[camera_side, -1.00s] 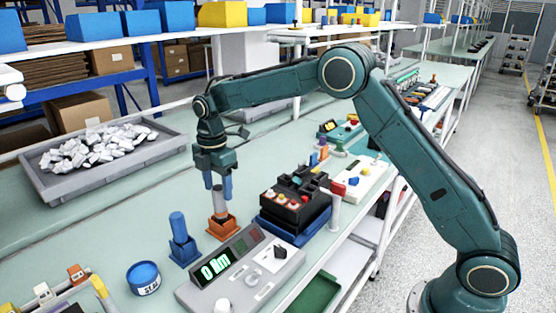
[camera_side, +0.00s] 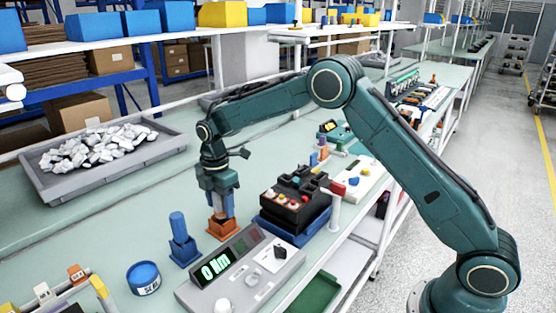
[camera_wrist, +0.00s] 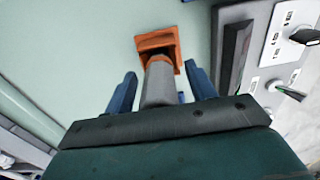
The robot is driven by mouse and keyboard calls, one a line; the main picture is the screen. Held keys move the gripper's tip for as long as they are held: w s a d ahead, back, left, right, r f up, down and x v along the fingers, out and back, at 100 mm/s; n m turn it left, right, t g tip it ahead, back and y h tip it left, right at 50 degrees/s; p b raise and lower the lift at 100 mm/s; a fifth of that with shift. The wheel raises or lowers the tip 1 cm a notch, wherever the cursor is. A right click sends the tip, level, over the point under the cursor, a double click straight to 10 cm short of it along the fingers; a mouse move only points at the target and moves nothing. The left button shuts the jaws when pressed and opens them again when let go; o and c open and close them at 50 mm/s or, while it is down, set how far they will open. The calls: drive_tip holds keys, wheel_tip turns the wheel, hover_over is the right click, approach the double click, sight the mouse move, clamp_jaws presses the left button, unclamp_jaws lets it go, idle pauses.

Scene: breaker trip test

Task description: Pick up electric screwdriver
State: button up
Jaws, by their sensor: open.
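A grey cylindrical tool, which looks like the electric screwdriver (camera_wrist: 158,86), stands upright in an orange holder (camera_side: 223,231) on the bench. The holder also shows in the wrist view (camera_wrist: 155,41). My gripper (camera_side: 222,207) points straight down over the tool. In the wrist view my gripper (camera_wrist: 160,75) is open, with one blue finger on each side of the grey body and a gap on both sides. The tool's upper end is hidden by the gripper in the side view.
A blue holder with a blue tool (camera_side: 179,232) stands just left. A torque tester (camera_side: 215,268) is in front, and a black breaker unit (camera_side: 296,196) is to the right. A blue tin (camera_side: 144,279) lies front left. A tray of white parts (camera_side: 57,191) is behind left.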

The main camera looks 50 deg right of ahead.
idle(0.3)
drive_tip(key=c, duration=1.1)
drive_tip(key=shift+r, duration=0.15)
wheel_tip(320, 180, up, 20)
drive_tip(key=shift+f, duration=0.1)
idle(0.7)
drive_tip(key=shift+s+d+f, duration=0.2)
drive_tip(key=shift+s+d, duration=1.4)
drive_tip(key=shift+s, duration=0.5)
drive_tip(key=shift+s+d+f, duration=0.2)
drive_tip(key=shift+s+d, duration=1.45)
drive_tip(key=shift+s, duration=0.4)
drive_tip(key=shift+s+d+f, duration=0.2)
drive_tip(key=shift+s+d, duration=1.4)
drive_tip(key=shift+s, duration=0.5)
